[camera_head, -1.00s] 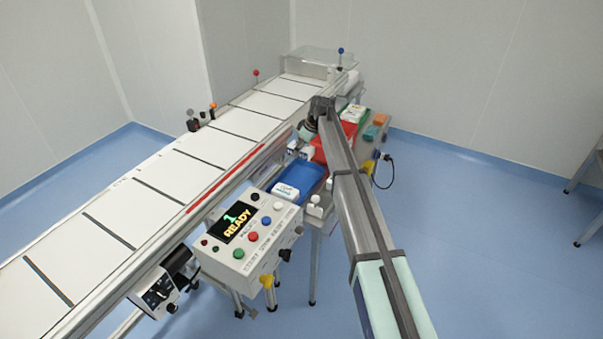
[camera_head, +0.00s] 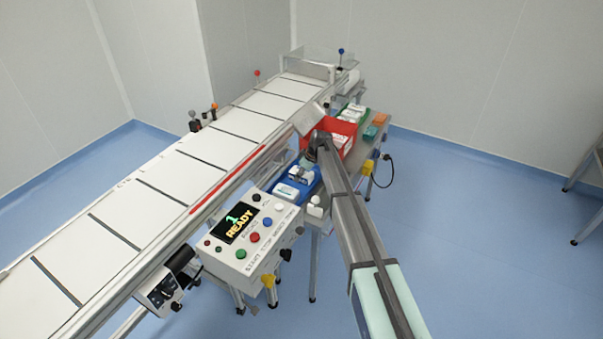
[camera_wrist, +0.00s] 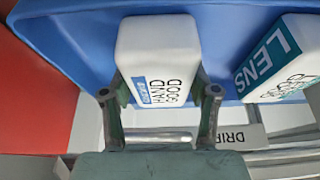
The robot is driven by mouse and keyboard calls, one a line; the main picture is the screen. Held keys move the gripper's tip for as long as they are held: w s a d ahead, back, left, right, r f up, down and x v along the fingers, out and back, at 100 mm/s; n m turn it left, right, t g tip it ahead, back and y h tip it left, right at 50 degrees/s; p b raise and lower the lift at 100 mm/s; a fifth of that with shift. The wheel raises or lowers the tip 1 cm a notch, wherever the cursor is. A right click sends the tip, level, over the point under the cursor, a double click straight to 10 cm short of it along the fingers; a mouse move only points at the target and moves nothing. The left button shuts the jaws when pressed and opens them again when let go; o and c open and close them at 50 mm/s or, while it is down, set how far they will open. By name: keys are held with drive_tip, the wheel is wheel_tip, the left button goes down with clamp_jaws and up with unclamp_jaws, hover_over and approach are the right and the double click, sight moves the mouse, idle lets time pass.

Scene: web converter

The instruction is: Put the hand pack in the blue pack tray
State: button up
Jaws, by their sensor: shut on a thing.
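The white hand pack (camera_wrist: 157,45), marked "HAND GOOD" with a blue label, is between the two fingers of my gripper (camera_wrist: 160,93) in the wrist view. My gripper is shut on it. The blue pack tray (camera_wrist: 82,50) lies behind and around the pack in that view; I cannot tell whether the pack touches its floor. In the head view my gripper (camera_head: 302,173) is over the far part of the blue tray (camera_head: 311,189), and the fingers are too small to make out. A white and teal lens pack (camera_wrist: 285,62) sits in the tray to the right of the hand pack.
A red bin (camera_wrist: 28,105) stands close on the left in the wrist view and behind the tray in the head view (camera_head: 348,129). A "DRIF" label (camera_wrist: 238,137) shows near the tray edge. The conveyor (camera_head: 170,180) and control box (camera_head: 245,245) are nearby.

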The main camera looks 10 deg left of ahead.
drive_tip(key=o, duration=1.3)
drive_tip(key=shift+f, duration=0.1)
drive_tip(key=shift+c, duration=0.2)
drive_tip(key=shift+r, duration=0.25)
drive_tip(key=b+v, duration=0.3)
drive_tip(key=v, duration=0.8)
drive_tip(key=shift+r, duration=0.4)
drive_tip(key=shift+s+d, duration=0.1)
drive_tip(key=shift+d, duration=0.05)
